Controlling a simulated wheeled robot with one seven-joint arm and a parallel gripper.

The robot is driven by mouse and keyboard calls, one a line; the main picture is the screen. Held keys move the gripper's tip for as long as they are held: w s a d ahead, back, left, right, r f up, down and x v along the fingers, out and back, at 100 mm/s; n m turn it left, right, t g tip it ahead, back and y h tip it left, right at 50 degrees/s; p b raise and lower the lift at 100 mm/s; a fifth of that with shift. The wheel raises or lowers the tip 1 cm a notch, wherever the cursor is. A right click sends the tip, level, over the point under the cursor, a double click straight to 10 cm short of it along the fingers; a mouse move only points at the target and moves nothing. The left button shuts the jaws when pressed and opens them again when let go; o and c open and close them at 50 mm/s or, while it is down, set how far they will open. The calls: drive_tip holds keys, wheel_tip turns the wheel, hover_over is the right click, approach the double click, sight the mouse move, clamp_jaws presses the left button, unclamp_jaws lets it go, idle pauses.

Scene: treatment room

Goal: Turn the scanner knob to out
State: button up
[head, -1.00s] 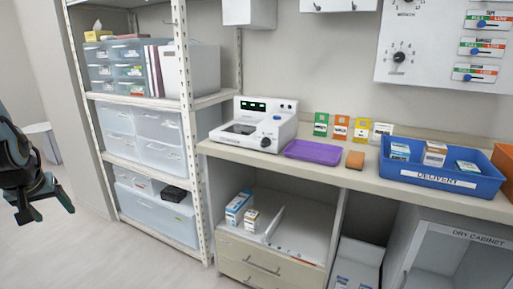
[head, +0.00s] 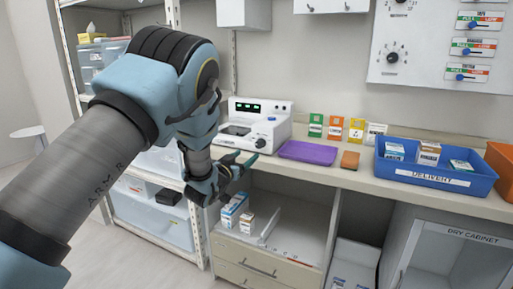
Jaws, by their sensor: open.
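The scanner (head: 266,113) is a white device with a green-lit display, standing on the counter left of centre. Its dark round knob (head: 261,143) is low on the front right; its setting is too small to read. My gripper (head: 241,174) is open and empty, in front of the counter edge, appearing just below and left of the knob and apart from it. My arm hides part of the scanner's left side.
A purple tray (head: 308,153) and an orange block (head: 350,160) lie right of the scanner. Coloured cards stand behind them. A blue delivery bin (head: 436,180) is farther right. A wall panel with a dial (head: 392,58) hangs above. Shelving stands at left.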

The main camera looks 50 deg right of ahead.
sight(258, 145)
drive_tip(key=p+x, duration=0.2)
drive_tip(key=x, duration=0.7)
drive_tip(key=shift+d, duration=0.25)
drive_tip(key=shift+w, duration=0.1)
clamp_jaws()
